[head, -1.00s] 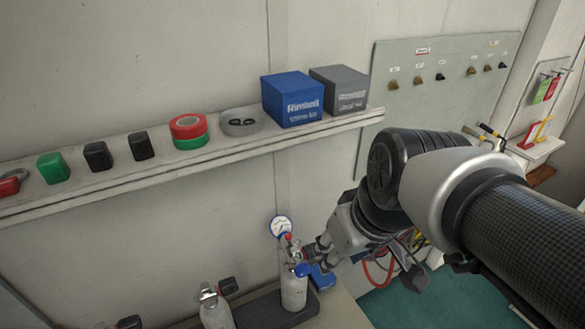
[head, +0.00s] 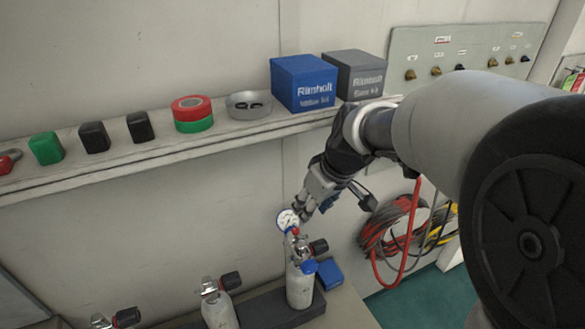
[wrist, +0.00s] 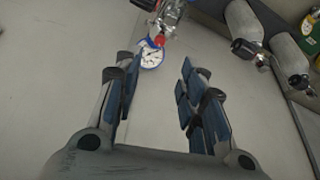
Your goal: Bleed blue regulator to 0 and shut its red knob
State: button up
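The blue-rimmed gauge (head: 287,219) tops a regulator on a pale cylinder (head: 300,287) at the bench's right end. Its dial is too small to read. A small red knob (head: 295,231) sits just below the gauge, and a blue part (head: 309,266) and a black knob (head: 319,246) sit lower. My gripper (head: 310,207) is just above and right of the gauge in the head view. In the wrist view the gripper (wrist: 155,88) is open and empty, its blue-padded fingers apart. The gauge (wrist: 152,55) and red knob (wrist: 160,41) lie beyond the fingertips.
Other cylinders (head: 220,312) with black knobs stand left of the regulator. A blue block (head: 328,272) lies at its right. The shelf (head: 240,139) above carries boxes and tape. Coiled red and yellow hoses (head: 395,232) hang at right. The wall left of the gauge is clear.

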aim_at(296, 231)
jog(key=b+x, duration=0.3)
jog(key=x, duration=0.9)
jog(key=shift+f, duration=0.2)
jog(key=shift+c, duration=0.4)
grip_shut()
